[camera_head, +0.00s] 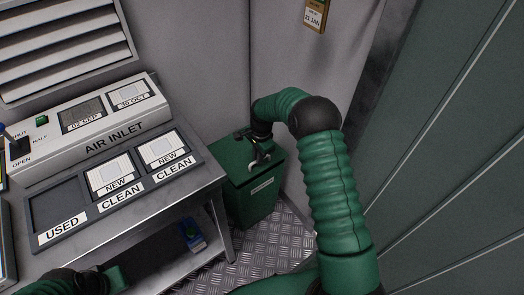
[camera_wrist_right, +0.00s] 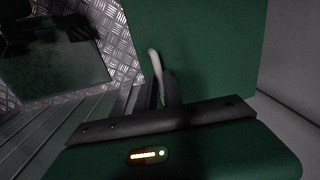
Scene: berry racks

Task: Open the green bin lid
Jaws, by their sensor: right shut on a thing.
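The green bin (camera_head: 246,204) stands on the floor between the workbench and the back wall, with a pale label on its front. Its green lid (camera_head: 229,153) looks flat and down on the bin. My right gripper (camera_head: 262,160) is over the lid, shut on a pale lid handle. In the right wrist view, the handle (camera_wrist_right: 154,62) shows as a pale curved piece at the dark fingers, with the green lid surface (camera_wrist_right: 212,50) behind it. My left gripper (camera_head: 116,278) shows only partly at the bottom left; its fingertips are hidden.
The steel workbench (camera_head: 170,215) with an AIR INLET panel (camera_head: 110,125) and a filter tray (camera_head: 48,238) stands left of the bin. A small blue item (camera_head: 193,235) lies on the lower shelf. Patterned metal floor (camera_head: 270,245) shows in front of the bin. Walls are close behind and right.

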